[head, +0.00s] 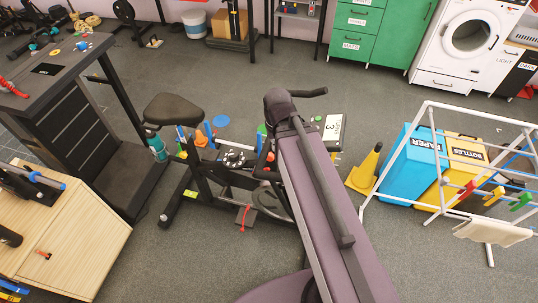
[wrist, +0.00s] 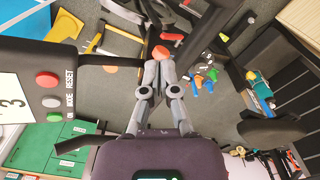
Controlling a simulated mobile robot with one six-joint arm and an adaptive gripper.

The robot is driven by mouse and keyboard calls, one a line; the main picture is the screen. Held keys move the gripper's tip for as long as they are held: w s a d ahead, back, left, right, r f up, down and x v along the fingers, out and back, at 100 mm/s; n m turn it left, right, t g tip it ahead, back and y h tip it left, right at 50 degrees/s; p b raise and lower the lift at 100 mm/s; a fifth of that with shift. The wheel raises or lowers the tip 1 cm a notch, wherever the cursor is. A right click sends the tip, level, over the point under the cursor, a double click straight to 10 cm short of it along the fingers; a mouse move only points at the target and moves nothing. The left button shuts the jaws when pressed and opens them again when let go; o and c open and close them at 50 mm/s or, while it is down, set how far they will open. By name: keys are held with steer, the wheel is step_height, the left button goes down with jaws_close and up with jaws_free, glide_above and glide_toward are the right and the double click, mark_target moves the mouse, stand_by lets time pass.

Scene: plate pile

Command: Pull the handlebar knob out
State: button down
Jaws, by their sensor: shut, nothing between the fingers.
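The exercise bike stands in the middle of the head view, with its dark seat (head: 172,109) at the left. A red-orange round knob (wrist: 160,52) shows in the wrist view on a dark bar of the bike. My gripper (wrist: 162,66) points at this knob. Its grey fingers are together with nothing between them, and their tips are at or just below the knob's near edge; I cannot tell whether they touch it. In the head view my arm hides the gripper. A small red knob (head: 270,157) shows beside my arm there; I cannot tell whether it is the same one.
The bike's console (wrist: 42,92), marked 3, is close on the left in the wrist view. A yellow cone (head: 366,166), bins (head: 411,160) and a white drying rack (head: 428,150) stand to the right. The floor behind is mostly clear.

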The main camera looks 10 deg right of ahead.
step_height(320, 180, up, 11)
steer(key=p, duration=0.9)
steer(key=shift+f+p, duration=0.2)
steer(key=shift+p, duration=0.1)
steer(key=c, duration=1.4)
jaws_free()
steer(key=c, duration=0.7)
jaws_free()
steer(key=shift+o, duration=0.5)
steer(key=shift+d, duration=0.2)
